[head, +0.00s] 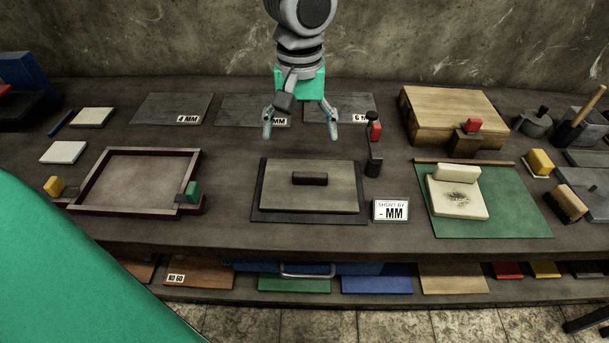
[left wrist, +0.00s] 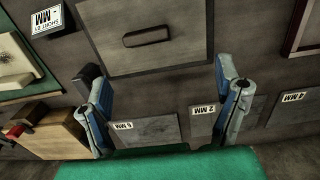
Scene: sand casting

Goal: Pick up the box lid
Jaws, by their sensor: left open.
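The box lid (head: 335,198) is a flat grey-brown rectangle with a dark bar handle (head: 310,179) across its middle. It lies on a darker plate (head: 257,215) at the centre of the bench. In the left wrist view the lid (left wrist: 185,50) is at the top, with its handle (left wrist: 146,37) left of centre. My left gripper (head: 300,136) is open and empty, fingers spread, pointing down. It appears just beyond the lid's far edge in the head view, apart from the handle. In the left wrist view the fingertips (left wrist: 158,70) show below the handle. My right gripper is not in view.
A red-and-black upright tool (head: 374,150) stands close to the lid's right, with a "SHORT BY - MM" card (head: 391,210) in front. An open frame tray (head: 85,187) lies left. Thin plates (head: 172,107) lie behind. A wooden box (head: 452,112) and green mat (head: 520,213) are right.

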